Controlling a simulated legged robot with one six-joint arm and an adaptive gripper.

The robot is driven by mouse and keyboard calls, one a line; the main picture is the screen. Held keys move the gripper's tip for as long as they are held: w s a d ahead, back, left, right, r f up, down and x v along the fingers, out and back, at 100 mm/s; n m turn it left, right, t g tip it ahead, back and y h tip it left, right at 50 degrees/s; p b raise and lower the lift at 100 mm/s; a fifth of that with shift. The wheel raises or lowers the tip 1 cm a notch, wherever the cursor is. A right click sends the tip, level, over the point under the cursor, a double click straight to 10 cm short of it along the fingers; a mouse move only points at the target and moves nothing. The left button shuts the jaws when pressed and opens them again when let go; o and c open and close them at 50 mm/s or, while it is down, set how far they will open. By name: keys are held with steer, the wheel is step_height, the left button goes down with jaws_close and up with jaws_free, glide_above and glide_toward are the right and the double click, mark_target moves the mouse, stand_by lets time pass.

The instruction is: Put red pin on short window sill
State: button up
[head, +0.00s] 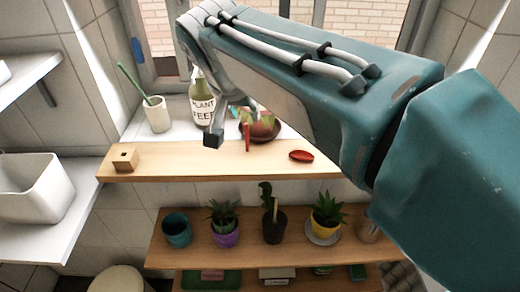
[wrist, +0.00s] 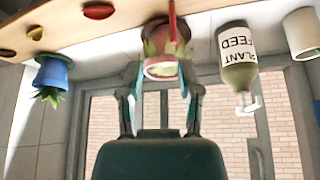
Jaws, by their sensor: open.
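The red pin (head: 247,137) looks thin and upright at the wooden sill board (head: 200,160), in front of a reddish plant pot (head: 262,130). It also shows at the top of the wrist view (wrist: 172,14), which is upside down. My gripper (head: 228,125) is open and empty above the sill, close to the pin and left of it in the head view. In the wrist view the fingers (wrist: 158,88) are spread, with the pot behind the gap and the pin beyond the tips. My arm hides the sill's right part in the head view.
A plant feed bottle (head: 201,100) and a white cup (head: 157,114) stand behind the board. A wooden block with a hole (head: 124,157) is at its left end, a red dish (head: 301,156) towards the right. A blue pot (wrist: 52,72) shows in the wrist view. Several potted plants fill the lower shelf (head: 195,257).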

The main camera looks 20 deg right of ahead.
steer(key=s+d+f+n+t+y, duration=0.1)
steer(key=s+d+f+n+y, duration=0.1)
steer(key=s+f+n, duration=0.4)
steer(key=s+f+y, duration=0.1)
steer(key=s+f, duration=0.4)
steer(key=s, duration=0.3)
steer(key=shift+s+d+f+n, duration=0.15)
steer(key=shift+d+f+n, duration=0.05)
steer(key=shift+f+n, duration=0.1)
steer(key=shift+r, duration=0.1)
